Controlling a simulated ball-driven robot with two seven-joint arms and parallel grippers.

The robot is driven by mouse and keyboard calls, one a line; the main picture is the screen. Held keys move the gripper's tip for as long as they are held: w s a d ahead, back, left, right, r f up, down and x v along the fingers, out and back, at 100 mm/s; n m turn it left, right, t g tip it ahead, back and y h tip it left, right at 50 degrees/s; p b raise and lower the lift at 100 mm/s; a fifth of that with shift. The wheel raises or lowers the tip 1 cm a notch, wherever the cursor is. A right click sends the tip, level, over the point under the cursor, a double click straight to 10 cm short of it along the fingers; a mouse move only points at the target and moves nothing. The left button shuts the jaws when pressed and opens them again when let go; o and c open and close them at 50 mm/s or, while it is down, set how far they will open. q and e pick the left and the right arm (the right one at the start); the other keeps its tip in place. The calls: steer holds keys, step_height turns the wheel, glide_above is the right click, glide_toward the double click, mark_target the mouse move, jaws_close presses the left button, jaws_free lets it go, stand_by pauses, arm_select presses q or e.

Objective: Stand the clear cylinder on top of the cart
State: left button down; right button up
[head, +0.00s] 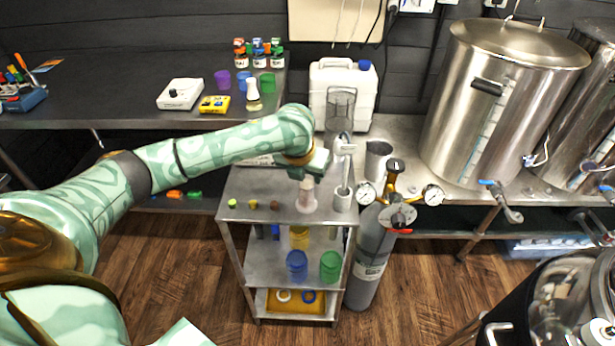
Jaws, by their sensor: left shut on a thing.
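The clear cylinder (307,198) is a small, pale, see-through upright tube over the right part of the cart's top. My left gripper (309,172) reaches in from the left and is shut on its upper end, hiding that end. The cylinder looks upright, and its foot appears at the cart's top surface; I cannot tell for sure whether it touches. The cart (263,190) is a grey metal trolley with a flat top and lower shelves. My right gripper is not in view.
Small stoppers (253,204) lie on the cart's front left. A metal holder (343,197) stands at its right edge, beside a grey gas cylinder (370,262) with gauges. Behind are a white canister (322,85) and steel kettles (490,105). The cart top's left part is mostly clear.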

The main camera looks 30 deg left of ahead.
arm_select(q)
steer(key=c, duration=0.9)
jaws_free()
steer(key=shift+o, duration=0.2)
